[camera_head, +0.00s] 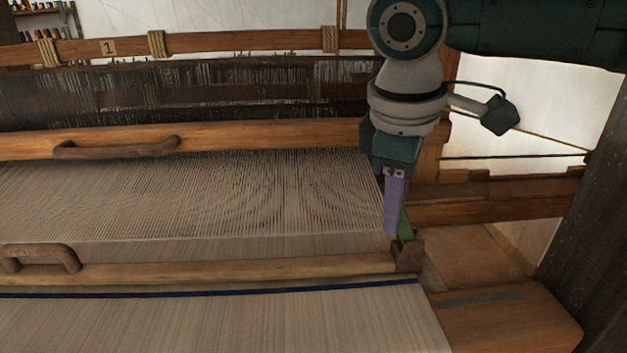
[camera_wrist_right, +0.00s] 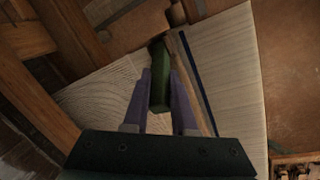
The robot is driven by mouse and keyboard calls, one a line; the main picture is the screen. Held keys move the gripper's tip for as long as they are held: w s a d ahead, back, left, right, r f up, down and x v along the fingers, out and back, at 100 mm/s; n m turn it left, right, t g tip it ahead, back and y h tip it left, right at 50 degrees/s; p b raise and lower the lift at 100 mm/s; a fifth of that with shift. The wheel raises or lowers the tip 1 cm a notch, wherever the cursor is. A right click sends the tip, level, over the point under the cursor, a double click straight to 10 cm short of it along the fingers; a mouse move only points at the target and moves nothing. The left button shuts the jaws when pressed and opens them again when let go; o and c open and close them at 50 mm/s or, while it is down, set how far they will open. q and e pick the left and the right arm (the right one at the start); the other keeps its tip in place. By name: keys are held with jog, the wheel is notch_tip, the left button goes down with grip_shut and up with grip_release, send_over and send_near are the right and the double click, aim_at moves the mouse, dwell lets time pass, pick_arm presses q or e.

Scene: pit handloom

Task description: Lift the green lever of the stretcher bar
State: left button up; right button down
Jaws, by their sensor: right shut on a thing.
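The stretcher bar (camera_head: 220,271) is a long pale wooden bar lying across the cloth, with a dark block (camera_head: 408,257) at its right end. The green lever (camera_head: 405,226) stands roughly upright at that block, mostly hidden behind my finger in the head view. My right gripper (camera_head: 394,230) points down there, its purple fingers on the lever. In the right wrist view the green lever (camera_wrist_right: 160,82) lies between the two fingers, and the gripper (camera_wrist_right: 161,92) is shut on it. My left gripper is not in view.
Taut warp threads (camera_head: 200,200) spread behind the bar, and woven cloth (camera_head: 220,325) with a dark blue stripe lies in front. A wooden beam with a handle (camera_head: 115,146) crosses behind. A dark post (camera_head: 595,230) stands at the right. A curved handle (camera_head: 40,258) sits at the left.

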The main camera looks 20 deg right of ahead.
jog(key=shift+w+a+h+p, duration=0.1)
jog(key=shift+a+h+p, duration=0.05)
jog(key=shift+h+p, duration=0.2)
jog(key=shift+a+f+h, duration=0.15)
jog(key=shift+f+h, duration=0.05)
jog(key=shift+h, duration=0.05)
jog(key=c, duration=0.7)
grip_release()
jog(key=v, duration=0.5)
jog(key=b+v, duration=0.1)
jog(key=v, duration=0.4)
jog(key=shift+w, duration=0.2)
